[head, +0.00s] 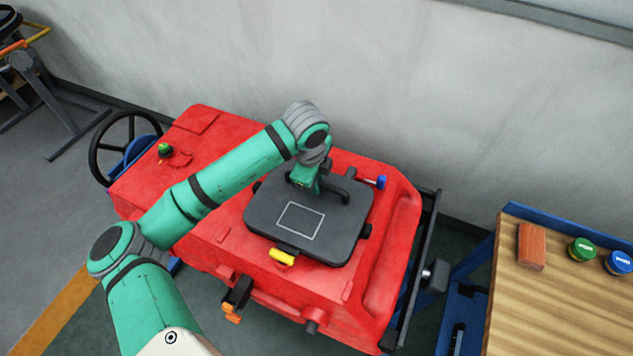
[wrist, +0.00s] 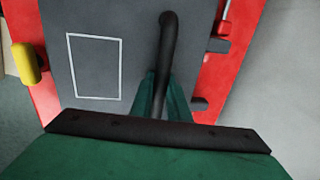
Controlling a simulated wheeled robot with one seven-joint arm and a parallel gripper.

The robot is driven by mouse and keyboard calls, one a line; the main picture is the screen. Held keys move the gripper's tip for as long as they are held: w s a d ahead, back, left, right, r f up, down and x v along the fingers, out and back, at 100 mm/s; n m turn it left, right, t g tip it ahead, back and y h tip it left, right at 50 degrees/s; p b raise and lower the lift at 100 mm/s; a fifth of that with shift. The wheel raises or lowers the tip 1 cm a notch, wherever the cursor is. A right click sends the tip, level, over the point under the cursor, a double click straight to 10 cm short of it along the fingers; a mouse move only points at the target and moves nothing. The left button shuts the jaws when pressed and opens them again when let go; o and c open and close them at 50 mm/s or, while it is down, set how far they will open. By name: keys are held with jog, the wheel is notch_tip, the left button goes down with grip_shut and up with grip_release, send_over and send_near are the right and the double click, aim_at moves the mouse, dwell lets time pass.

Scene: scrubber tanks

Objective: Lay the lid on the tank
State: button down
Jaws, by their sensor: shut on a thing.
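A dark grey lid (head: 331,239) with a white rectangle outline and a black bar handle (head: 340,192) is over the top of the red tank (head: 215,210). The lid (wrist: 140,50) fills much of the wrist view. My gripper (wrist: 160,95) is shut on the lid's handle, with a green finger on each side of the black bar. The lid looks about level and close to the tank top. I cannot tell whether it touches. The tank opening is hidden beneath it.
A yellow latch (head: 282,257) is at the lid's front edge, and a blue-tipped part (head: 381,182) behind it. A wooden-topped bench (head: 545,310) with a brick-coloured block (head: 531,247) and jars stands at the right. A grey wall (head: 400,80) is behind the tank.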

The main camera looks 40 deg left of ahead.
jog(key=shift+s+d+f, duration=0.1)
jog(key=shift+s+d, duration=0.05)
jog(key=shift+s, duration=0.1)
jog(key=c, duration=1.8)
grip_release()
jog(key=shift+o, duration=0.9)
jog(key=shift+w, duration=0.15)
jog(key=o, duration=0.5)
jog(key=shift+r, duration=0.25)
jog(key=shift+s+r, duration=0.25)
jog(key=shift+r, duration=0.85)
jog(key=shift+s+r, duration=0.2)
jog(key=shift+r, duration=0.85)
